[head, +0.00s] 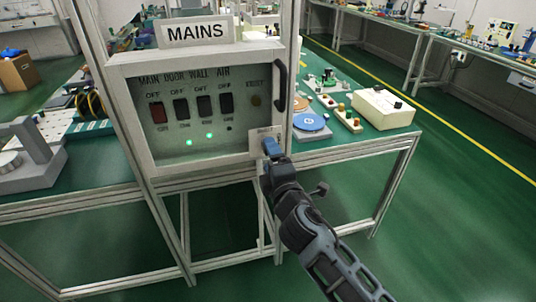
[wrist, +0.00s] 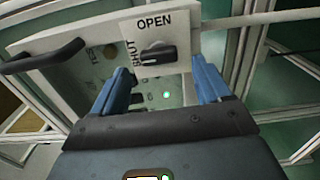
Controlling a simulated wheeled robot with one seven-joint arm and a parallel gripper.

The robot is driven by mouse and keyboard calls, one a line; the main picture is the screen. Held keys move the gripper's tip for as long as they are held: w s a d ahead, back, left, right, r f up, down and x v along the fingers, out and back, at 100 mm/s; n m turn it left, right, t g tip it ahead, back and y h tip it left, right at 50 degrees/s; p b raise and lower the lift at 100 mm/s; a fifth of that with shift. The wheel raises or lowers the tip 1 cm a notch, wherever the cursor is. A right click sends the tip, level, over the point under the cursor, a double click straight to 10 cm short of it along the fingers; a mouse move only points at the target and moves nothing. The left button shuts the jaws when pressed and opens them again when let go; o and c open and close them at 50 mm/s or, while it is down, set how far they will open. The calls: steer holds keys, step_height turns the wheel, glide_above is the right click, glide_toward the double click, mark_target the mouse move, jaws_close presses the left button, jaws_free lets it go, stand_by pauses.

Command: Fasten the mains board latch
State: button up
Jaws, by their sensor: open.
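The mains board (head: 135,82) is a pale box under a MAINS sign, with a framed window over a row of switches. A dark handle (head: 281,86) is on its right edge; it also shows in the wrist view (wrist: 42,58). The latch is a dark knob (wrist: 158,53) on a white plate marked OPEN and SHUT. I cannot tell for sure which mark it points to. My gripper (head: 270,148) is at the board's lower right corner and covers the knob in the head view. In the wrist view its blue fingers (wrist: 162,78) are apart and empty, with the knob just beyond and between them.
The board stands on a metal-framed bench with a green top (head: 345,145). Right of it lie a blue disc (head: 311,122) and a cream box (head: 384,108). A frame post (head: 110,90) runs along its left side. Green floor is clear at right.

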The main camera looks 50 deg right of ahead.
steer(key=shift+b+v, duration=0.35)
steer(key=shift+v, duration=1.8)
steer(key=shift+f, duration=0.1)
steer(key=s+a+f+m+y, duration=0.2)
steer(key=s+a+f+y, duration=0.15)
steer(key=s+a, duration=0.35)
steer(key=s+a+f+m+y, duration=0.15)
steer(key=s+a+y, duration=0.3)
steer(key=s, duration=0.45)
steer(key=s+a+r+m+y, duration=0.1)
steer(key=s+a+r+m, duration=0.2)
steer(key=s, duration=0.4)
steer(key=s+a+r+m+y, duration=0.1)
steer(key=s+a+r+m, duration=0.2)
steer(key=s+m, duration=0.2)
steer(key=v, duration=0.3)
steer(key=shift+s+a, duration=0.15)
steer(key=shift+a, duration=0.2)
steer(key=shift+f, duration=0.1)
